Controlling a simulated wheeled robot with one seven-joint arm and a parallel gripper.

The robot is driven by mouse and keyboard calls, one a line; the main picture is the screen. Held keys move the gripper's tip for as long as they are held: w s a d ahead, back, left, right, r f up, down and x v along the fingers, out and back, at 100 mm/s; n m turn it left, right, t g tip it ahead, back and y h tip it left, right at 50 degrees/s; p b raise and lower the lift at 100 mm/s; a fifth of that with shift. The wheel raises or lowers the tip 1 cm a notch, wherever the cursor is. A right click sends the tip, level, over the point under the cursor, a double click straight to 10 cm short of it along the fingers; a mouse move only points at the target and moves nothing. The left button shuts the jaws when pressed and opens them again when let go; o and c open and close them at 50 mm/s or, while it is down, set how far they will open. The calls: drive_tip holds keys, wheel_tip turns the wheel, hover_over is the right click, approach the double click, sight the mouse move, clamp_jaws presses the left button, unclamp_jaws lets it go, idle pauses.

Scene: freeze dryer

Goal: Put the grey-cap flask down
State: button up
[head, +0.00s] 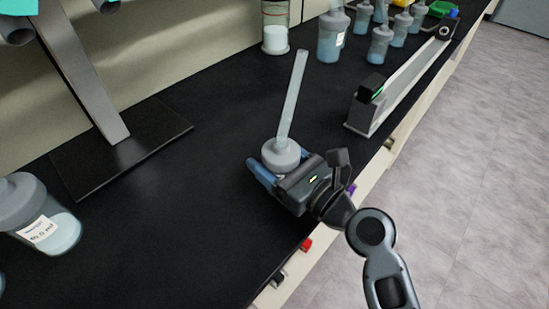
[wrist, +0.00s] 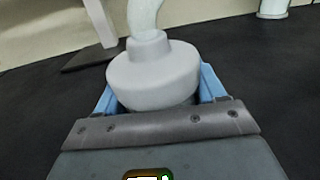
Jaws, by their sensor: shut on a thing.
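The grey-cap flask (head: 281,153) is over the black bench top near its front edge, with a pale translucent tube rising from its cap. My gripper (head: 266,172) is shut on it, with one blue finger on each side below the cap. In the wrist view the grey cap (wrist: 153,75) fills the middle, upright, between the blue fingers (wrist: 157,95). The flask's body and base are mostly hidden by my gripper, so I cannot tell whether it touches the bench.
A flask with a label (head: 40,225) stands at the left. A stand with a black base plate (head: 120,145) is behind it. Several grey-cap flasks (head: 333,35) stand at the back. A long grey rail (head: 405,85) lies at the right. The bench between is clear.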

drive_tip(key=o, duration=1.3)
drive_tip(key=shift+f, duration=0.1)
drive_tip(key=shift+c, duration=0.2)
drive_tip(key=shift+d+r, duration=0.1)
drive_tip(key=shift+r, duration=0.1)
drive_tip(key=b+v, duration=0.1)
drive_tip(key=v, duration=1.1)
